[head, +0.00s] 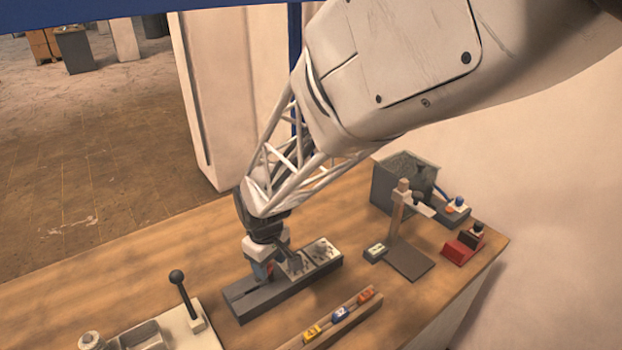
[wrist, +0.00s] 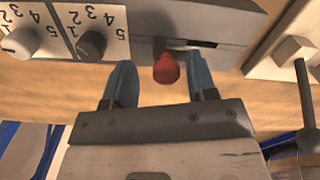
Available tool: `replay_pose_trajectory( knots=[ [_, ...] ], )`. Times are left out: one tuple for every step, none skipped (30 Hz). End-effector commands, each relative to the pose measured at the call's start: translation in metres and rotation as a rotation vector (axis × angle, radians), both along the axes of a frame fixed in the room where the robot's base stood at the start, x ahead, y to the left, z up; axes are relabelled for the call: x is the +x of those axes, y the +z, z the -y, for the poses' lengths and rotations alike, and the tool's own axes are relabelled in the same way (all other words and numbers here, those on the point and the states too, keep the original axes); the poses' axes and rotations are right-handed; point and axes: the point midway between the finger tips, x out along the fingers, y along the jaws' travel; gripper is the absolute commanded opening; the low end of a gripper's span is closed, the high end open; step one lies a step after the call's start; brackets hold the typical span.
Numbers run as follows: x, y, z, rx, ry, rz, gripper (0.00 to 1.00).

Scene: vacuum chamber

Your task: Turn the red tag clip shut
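The red tag clip (wrist: 166,69) shows in the wrist view as a rounded red piece at the edge of a long grey block (wrist: 145,22), beside a dark slot. My gripper (wrist: 160,66) has its two blue fingers apart, one on each side of the red clip. A gap shows to its left and a narrower one to its right, so it does not look gripped. In the head view my gripper (head: 262,270) points down at the grey block (head: 285,293), and the clip is mostly hidden by the fingers.
Two numbered dial plates (head: 322,250) sit on the same block. A rail with coloured tags (head: 340,313) lies in front. A lever box (head: 190,325) stands at lower left. A post stand (head: 405,260), grey bin (head: 400,185) and red block (head: 460,248) are at right.

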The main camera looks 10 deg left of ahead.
Motion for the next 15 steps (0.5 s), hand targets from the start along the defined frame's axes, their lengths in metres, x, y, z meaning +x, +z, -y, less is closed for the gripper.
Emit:
replay_pose_trajectory(
  knots=[
    [0.0, 0.0, 0.0, 0.0, 0.0, 0.0, 0.52],
    [0.0, 0.0, 0.0, 0.0, 0.0, 0.0, 0.52],
    [0.0, 0.0, 0.0, 0.0, 0.0, 0.0, 0.52],
    [0.0, 0.0, 0.0, 0.0, 0.0, 0.0, 0.52],
    [0.0, 0.0, 0.0, 0.0, 0.0, 0.0, 0.52],
    [0.0, 0.0, 0.0, 0.0, 0.0, 0.0, 0.52],
    [0.0, 0.001, 0.0, 0.0, 0.0, 0.0, 0.52],
    [0.0, 0.001, 0.0, 0.0, 0.0, 0.0, 0.52],
    [0.0, 0.003, 0.0, 0.0, 0.0, 0.0, 0.52],
    [0.0, 0.004, 0.0, 0.001, 0.0, 0.0, 0.52],
    [0.0, 0.005, 0.0, 0.001, 0.0, 0.0, 0.52],
    [0.0, 0.008, 0.0, 0.001, 0.0, 0.002, 0.52],
    [0.0, 0.011, 0.0, 0.001, 0.0, 0.002, 0.52],
    [0.0, 0.013, 0.0, 0.001, 0.0, 0.002, 0.52],
    [0.0, 0.017, 0.0, 0.001, 0.0, 0.002, 0.52]
  ],
)
